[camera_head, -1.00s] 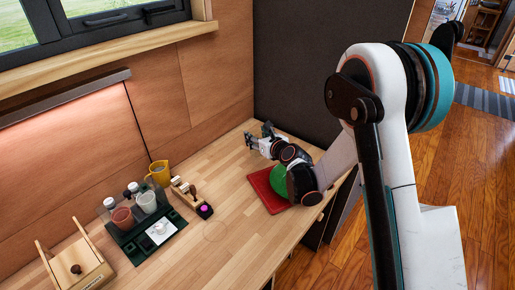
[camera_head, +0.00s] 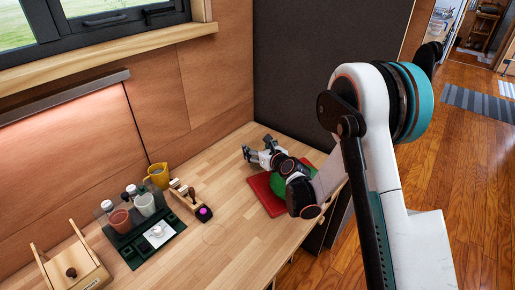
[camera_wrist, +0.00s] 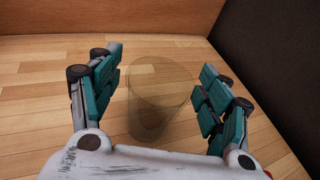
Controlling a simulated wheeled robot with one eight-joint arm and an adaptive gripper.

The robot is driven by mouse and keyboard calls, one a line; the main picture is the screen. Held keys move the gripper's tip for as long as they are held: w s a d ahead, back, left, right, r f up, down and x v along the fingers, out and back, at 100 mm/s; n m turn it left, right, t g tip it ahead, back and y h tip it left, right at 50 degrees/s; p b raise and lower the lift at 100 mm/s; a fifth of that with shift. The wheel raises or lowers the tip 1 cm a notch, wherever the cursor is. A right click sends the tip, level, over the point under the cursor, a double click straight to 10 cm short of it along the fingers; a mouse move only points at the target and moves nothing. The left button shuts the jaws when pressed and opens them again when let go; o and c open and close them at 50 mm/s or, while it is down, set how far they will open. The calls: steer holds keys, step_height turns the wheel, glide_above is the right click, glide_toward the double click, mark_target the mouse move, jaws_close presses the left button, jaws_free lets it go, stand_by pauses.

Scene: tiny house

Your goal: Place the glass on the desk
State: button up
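The clear glass (camera_wrist: 160,95) shows in the wrist view as a faint see-through tumbler between my two fingers, over the wooden desk top (camera_wrist: 35,120). It looks upright, and its base seems to be on the wood. My gripper (camera_wrist: 158,92) is open, with teal pads on both sides of the glass and a small gap on each side. In the head view my gripper (camera_head: 258,147) is low over the far end of the desk (camera_head: 225,232), near the dark panel. I cannot make out the glass in the head view.
A red mat (camera_head: 265,196) with a green round thing (camera_head: 281,186) lies beneath my forearm. To the left stand a yellow mug (camera_head: 158,174), a stamp holder (camera_head: 190,199), a dark green tray (camera_head: 128,249) with cups and bottles, and a wooden box (camera_head: 75,275). The front desk middle is clear.

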steer(key=shift+r, duration=0.15)
steer(key=shift+p+v, duration=0.4)
steer(key=shift+v, duration=5.6)
steer(key=s+d+r+n+g+h, duration=0.3)
steer(key=s+d+r+n, duration=0.3)
steer(key=s+r+n, duration=0.8)
steer(key=s+d+n+g+h, duration=0.1)
steer(key=s+d+n+h, duration=0.1)
steer(key=s+d+n, duration=0.3)
steer(key=s+d+n+g+h, duration=0.1)
steer(key=s+d+n, duration=0.4)
steer(key=s+n, duration=0.6)
steer(key=shift+s+d+f+g+h, duration=0.25)
steer(key=shift+s+h, duration=0.35)
steer(key=shift+s, duration=0.55)
